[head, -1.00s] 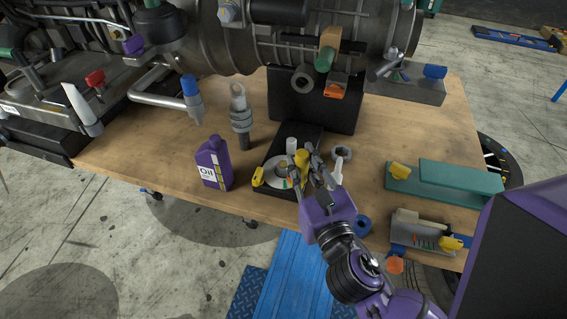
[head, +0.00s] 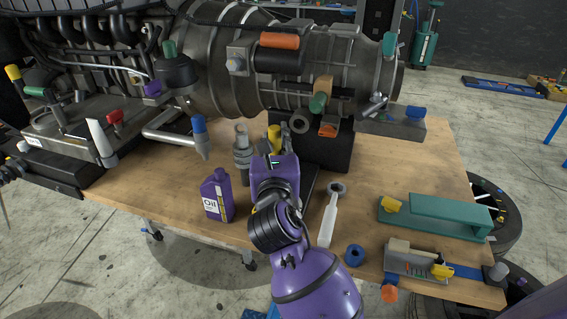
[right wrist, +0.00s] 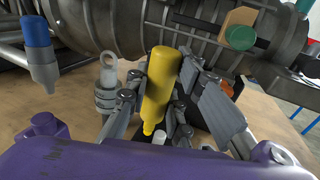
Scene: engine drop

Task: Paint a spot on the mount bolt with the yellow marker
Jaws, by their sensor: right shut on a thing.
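The yellow marker (right wrist: 160,85) is held in my right gripper (right wrist: 165,100), between its grey fingers, with its narrow tip pointing down in the right wrist view. In the head view, a yellow part of the marker (head: 274,137) shows beyond my purple wrist, and the right gripper (head: 284,138) is partly hidden. A hexagonal bolt head (head: 234,65), which looks like the mount bolt, sits on a grey bracket on the engine, above and left of the gripper. The marker is apart from it. I cannot make out my left gripper.
The engine (head: 290,45) spans the back of the wooden table (head: 390,170). A purple oil bottle (head: 217,195), a grey ringed part (head: 242,150) and a blue-tipped tool (head: 200,135) are left of my arm.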

